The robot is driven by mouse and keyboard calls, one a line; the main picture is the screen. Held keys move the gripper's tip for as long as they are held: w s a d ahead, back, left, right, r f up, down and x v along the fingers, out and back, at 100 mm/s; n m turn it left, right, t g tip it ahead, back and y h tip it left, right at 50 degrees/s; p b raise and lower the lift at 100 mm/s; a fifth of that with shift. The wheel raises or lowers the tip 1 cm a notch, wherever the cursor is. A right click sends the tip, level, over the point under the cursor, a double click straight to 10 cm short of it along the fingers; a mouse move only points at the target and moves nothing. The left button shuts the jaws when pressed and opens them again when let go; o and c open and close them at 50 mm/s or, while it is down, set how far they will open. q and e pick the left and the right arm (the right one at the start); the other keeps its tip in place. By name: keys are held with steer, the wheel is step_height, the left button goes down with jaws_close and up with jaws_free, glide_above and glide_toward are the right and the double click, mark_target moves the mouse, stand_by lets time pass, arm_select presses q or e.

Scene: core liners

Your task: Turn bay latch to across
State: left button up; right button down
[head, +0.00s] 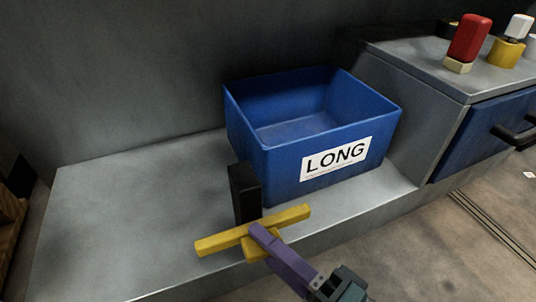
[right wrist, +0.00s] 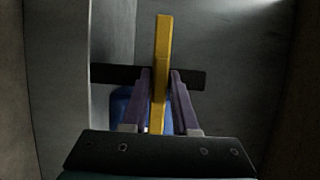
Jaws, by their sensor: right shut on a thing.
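The bay latch is a yellow bar (head: 215,243) by a black upright piece (head: 244,190) at the front edge of the grey shelf. In the head view the bar runs from lower left to upper right, with a short yellow part below its middle. My right gripper (head: 262,236), with purple fingers, is shut on the bar's middle part and hides some of it. In the right wrist view the yellow bar (right wrist: 163,60) stands upright between the fingers (right wrist: 160,85), crossing in front of the black piece (right wrist: 115,73). My left gripper is not in view.
A blue open bin (head: 235,125) labelled LONG stands empty on the grey shelf (head: 120,220), just behind the latch. At right, a grey cabinet top (head: 415,58) carries a red-capped block (head: 469,38) and a yellow-and-white piece (head: 506,50). The shelf's left side is clear.

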stand_by(0.5)
steer(key=c, duration=1)
jaws_free()
steer(key=shift+w, duration=0.1)
steer(key=shift+o, duration=1)
steer(key=shift+w+a, duration=0.1)
steer(key=shift+w, duration=0.1)
steer(key=shift+s, duration=0.25)
steer(key=p+v, duration=0.2)
steer(key=v, duration=0.7)
steer(key=shift+d, duration=0.35)
steer(key=shift+s, duration=0.1)
